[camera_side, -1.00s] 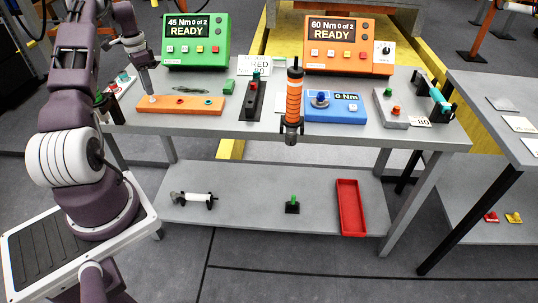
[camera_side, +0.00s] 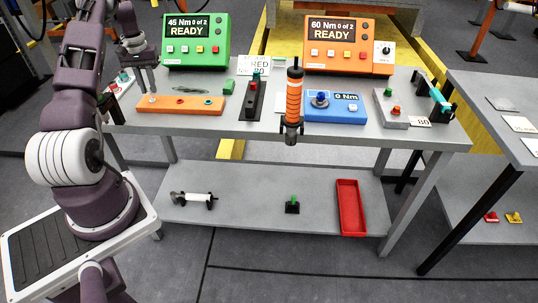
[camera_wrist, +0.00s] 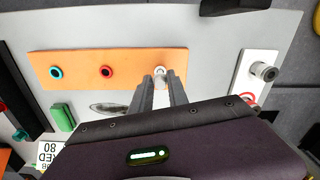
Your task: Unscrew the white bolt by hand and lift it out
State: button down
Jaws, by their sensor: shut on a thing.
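The white bolt (camera_side: 152,99) stands at the left end of the orange board (camera_side: 185,106) on the grey table. In the wrist view the bolt (camera_wrist: 160,71) shows as a pale round head at the right end of the board, with a red ring and a teal ring in line with it. My gripper (camera_side: 148,92) points down over the bolt. In the wrist view the fingertips of my gripper (camera_wrist: 161,82) are at the bolt head, shut on it. The bolt's shaft is hidden, and I cannot tell how far it stands out of the board.
A green block (camera_side: 229,87) lies behind the board's right end. The green READY box (camera_side: 196,40) stands behind it. A black stand (camera_side: 255,98), an orange tool (camera_side: 294,95) and a blue meter (camera_side: 335,107) are to the right. A white block with knobs (camera_wrist: 256,75) sits near my gripper.

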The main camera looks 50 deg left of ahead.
jog(key=shift+n, duration=1.1)
jog(key=c, duration=1.2)
grip_release()
jog(key=shift+r, duration=0.95)
jog(key=shift+r+m, duration=0.15)
jog(key=shift+m, duration=0.25)
jog(key=m, duration=1.2)
jog(key=shift+a, duration=0.15)
jog(key=shift+m, duration=0.8)
